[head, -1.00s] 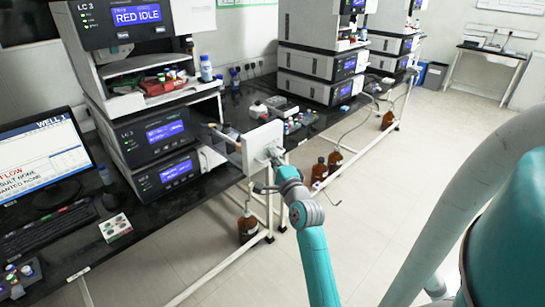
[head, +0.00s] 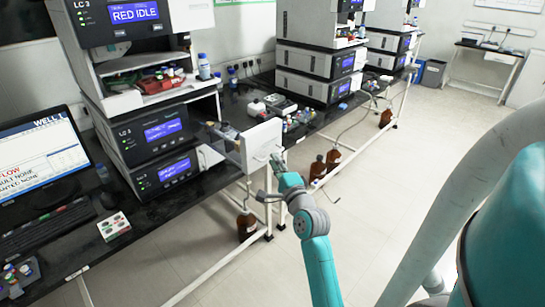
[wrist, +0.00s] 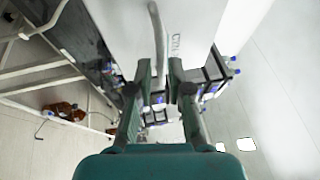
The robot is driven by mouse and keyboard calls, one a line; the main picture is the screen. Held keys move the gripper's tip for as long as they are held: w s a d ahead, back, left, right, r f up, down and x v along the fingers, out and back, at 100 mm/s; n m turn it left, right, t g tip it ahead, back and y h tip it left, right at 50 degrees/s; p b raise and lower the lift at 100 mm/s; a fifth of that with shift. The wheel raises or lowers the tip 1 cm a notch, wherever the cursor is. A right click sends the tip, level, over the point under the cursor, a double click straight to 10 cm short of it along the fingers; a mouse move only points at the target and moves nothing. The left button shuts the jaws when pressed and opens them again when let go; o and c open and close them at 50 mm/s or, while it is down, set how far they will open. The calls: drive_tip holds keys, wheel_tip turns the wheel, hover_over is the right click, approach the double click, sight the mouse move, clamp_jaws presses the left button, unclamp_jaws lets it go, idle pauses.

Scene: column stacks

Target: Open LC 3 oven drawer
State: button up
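The white drawer front (head: 262,145) stands pulled well out to the right of the LC 3 stack (head: 150,140) in the head view. Its open inside shows behind the front, with small dark items in it. In the wrist view the drawer front (wrist: 195,25) fills the top middle, with a grey bar handle (wrist: 155,25) running down it. My gripper (wrist: 161,70) is open, its two fingers apart on either side of the handle's lower end. I cannot tell whether they touch it. In the head view my gripper (head: 268,178) is just in front of the drawer.
A black bench (head: 80,240) carries a monitor (head: 40,155), keyboard and vial racks. More instrument stacks (head: 315,60) stand further back. Brown bottles (head: 247,226) sit below by the white bench frame (head: 215,262).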

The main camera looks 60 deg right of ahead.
drive_tip(key=v, duration=0.8)
drive_tip(key=shift+s, duration=0.2)
drive_tip(key=shift+a, duration=0.15)
drive_tip(key=s+a+f+n+y, duration=0.25)
drive_tip(key=a+f+n, duration=0.3)
drive_tip(key=a, duration=0.55)
drive_tip(key=s+a+f+n+y, duration=0.25)
drive_tip(key=a+f+n, duration=0.35)
drive_tip(key=a, duration=0.6)
drive_tip(key=s+a+n+y, duration=0.7)
drive_tip(key=s+a+n, duration=0.7)
drive_tip(key=s+n, duration=0.1)
drive_tip(key=shift+s+a+f+g+y, duration=0.3)
drive_tip(key=shift+s+a+f+g, duration=0.1)
drive_tip(key=shift+s, duration=0.45)
